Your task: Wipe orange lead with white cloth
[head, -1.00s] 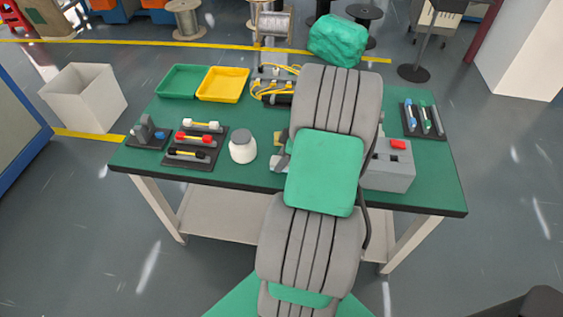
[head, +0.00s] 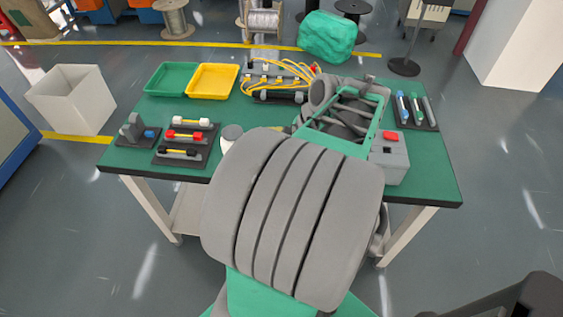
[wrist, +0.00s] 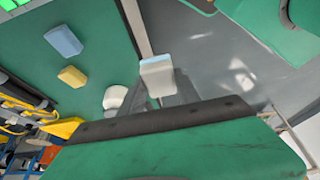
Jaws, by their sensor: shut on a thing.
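In the wrist view my gripper (wrist: 166,94) has dark fingers shut on a small pale block, the white cloth (wrist: 157,68), with a bluish upper face. It is held near the table's edge in that view; I cannot tell its height. Yellow leads are bunched on a holder (head: 277,80) at the back middle of the table, and they also show at the left of the wrist view (wrist: 18,122). I cannot tell which lead is the orange one. The gripper and cloth are hidden behind my arm in the head view.
A blue block (wrist: 63,40) and a yellow block (wrist: 72,76) lie on the green table. A green tray (head: 170,79), a yellow tray (head: 212,82), a connector rack (head: 186,145) and a grey box with a red button (head: 390,153) surround the work area.

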